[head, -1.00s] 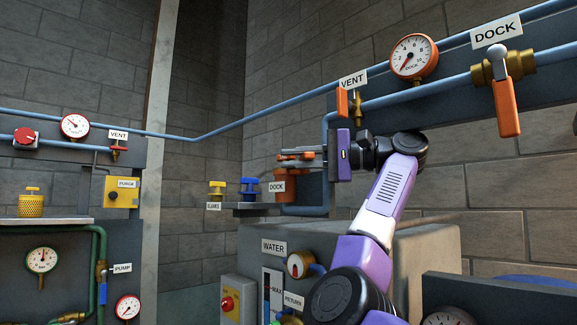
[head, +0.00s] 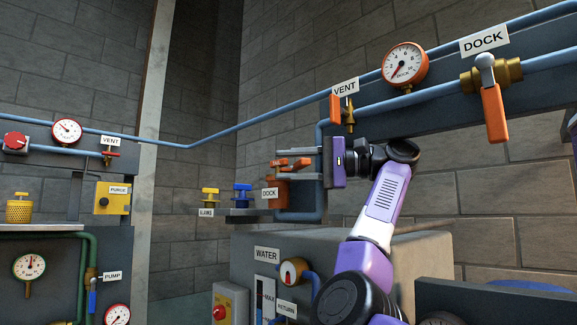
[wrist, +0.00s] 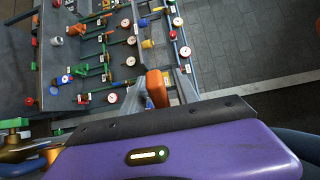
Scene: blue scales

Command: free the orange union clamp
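The orange union clamp (head: 280,188) sits on the blue dock pipe next to the DOCK label. Its two orange tabs (head: 291,163) point up at the top. My gripper (head: 297,164) reaches in from the right, with one finger above the other in the head view. The fingers are apart, with the tabs between them. In the wrist view an orange block of the clamp (wrist: 157,88) shows between my fingers (wrist: 160,90). I see no firm grip on it. The clamp's lower part is hidden in the wrist view.
A yellow blank (head: 210,197) and a blue blank (head: 242,195) stand on a shelf left of the clamp. An orange vent handle (head: 335,109), a dock gauge (head: 404,64) and an orange dock lever (head: 494,113) are above and right. A grey water cabinet (head: 375,250) is below.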

